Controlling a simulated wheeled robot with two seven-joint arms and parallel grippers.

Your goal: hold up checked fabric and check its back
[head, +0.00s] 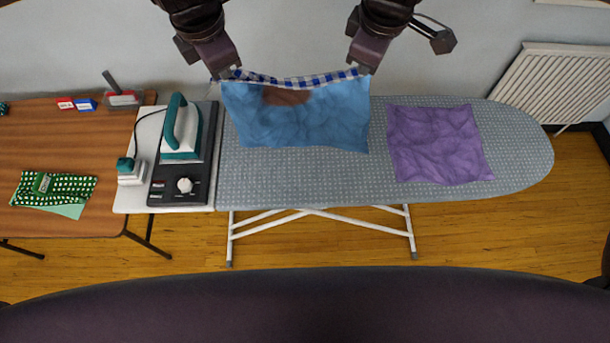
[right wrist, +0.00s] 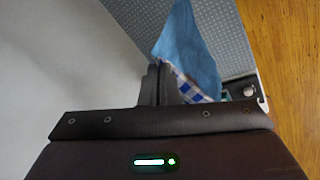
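The fabric (head: 335,118) hangs between my two grippers above the ironing board. The side facing the head camera is mottled blue with a brown stain (head: 287,96) near its top. A blue-and-white checked strip (head: 300,82) shows along the top edge. My left gripper (head: 224,74) is shut on its upper left corner. My right gripper (head: 361,70) is shut on its upper right corner. In the right wrist view the blue side (right wrist: 190,50) and a checked part (right wrist: 186,86) show beyond the dark fingers.
The grey ironing board (head: 300,180) carries a purple cloth (head: 435,143) at right and a teal iron (head: 182,130) on its station at left. A brown table (head: 50,125) holds a green dotted cloth (head: 75,187), red and blue labels and a stamp-like item. A radiator (head: 555,80) is at right.

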